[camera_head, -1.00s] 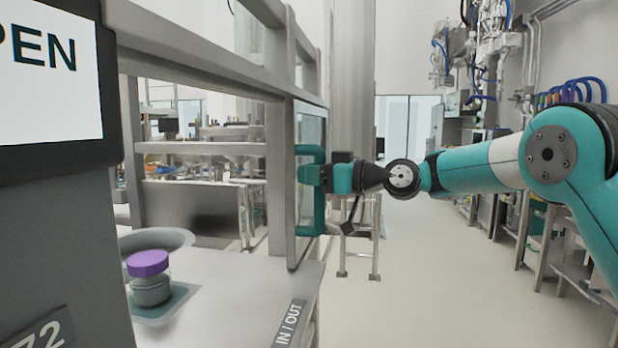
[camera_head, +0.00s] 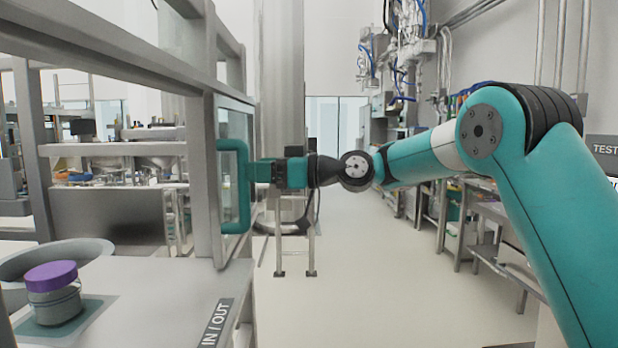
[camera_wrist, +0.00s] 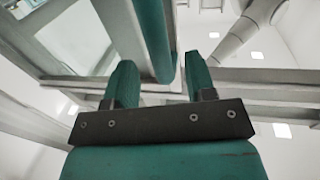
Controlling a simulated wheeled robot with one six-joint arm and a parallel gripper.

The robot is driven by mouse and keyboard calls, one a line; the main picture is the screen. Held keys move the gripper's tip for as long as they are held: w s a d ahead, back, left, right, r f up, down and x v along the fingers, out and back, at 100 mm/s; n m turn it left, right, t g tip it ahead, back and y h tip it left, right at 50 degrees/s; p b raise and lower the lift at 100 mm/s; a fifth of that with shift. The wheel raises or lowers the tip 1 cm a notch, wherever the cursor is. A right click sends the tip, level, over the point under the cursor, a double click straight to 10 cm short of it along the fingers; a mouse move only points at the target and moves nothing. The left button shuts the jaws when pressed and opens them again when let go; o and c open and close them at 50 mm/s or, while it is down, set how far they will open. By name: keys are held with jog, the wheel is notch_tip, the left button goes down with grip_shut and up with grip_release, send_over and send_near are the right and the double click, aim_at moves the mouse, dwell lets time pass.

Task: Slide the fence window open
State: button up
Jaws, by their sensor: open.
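The fence window (camera_head: 236,118) is a clear pane in a grey metal frame, standing at the right end of the fence in the head view. A teal U-shaped handle (camera_head: 243,212) is fixed upright on it. My gripper (camera_head: 257,171) is level with the handle's upper half, at its right side. In the wrist view my gripper (camera_wrist: 161,80) has its two teal fingers apart, and the handle (camera_wrist: 152,35) shows in the gap between them. No finger is seen closed on the handle. I cannot tell how deep the handle sits between the fingers.
A purple-lidded jar (camera_head: 52,293) stands on a teal mat on the grey worktop (camera_head: 165,305) marked IN / OUT, beside a round bowl rim. A grey fence post (camera_head: 201,150) is left of the window. Open floor (camera_head: 400,290) lies right of the worktop.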

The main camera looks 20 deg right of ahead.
jog(key=b+v, duration=0.2)
jog(key=v, duration=0.9)
jog(key=shift+d, duration=0.25)
jog(key=shift+s, duration=0.1)
jog(key=s+a+f+m+g+h+p, duration=0.2)
jog(key=s+a+g+h+p, duration=0.3)
jog(key=s+a, duration=0.5)
jog(key=s+d+f+m+g+h+p, duration=0.1)
jog(key=s+f+h+p, duration=0.1)
jog(key=s, duration=0.5)
jog(key=s+d+f+m+g+h+p, duration=0.1)
jog(key=s+d+f+h+p, duration=0.1)
jog(key=s, duration=0.6)
jog(key=s+d+f+m+g+h+p, duration=0.1)
jog(key=s+d+f+h+p, duration=0.1)
jog(key=s, duration=0.6)
jog(key=shift+f+m+h, duration=0.3)
jog(key=shift+f+h, duration=0.1)
jog(key=shift+f, duration=0.4)
jog(key=shift+a, duration=0.1)
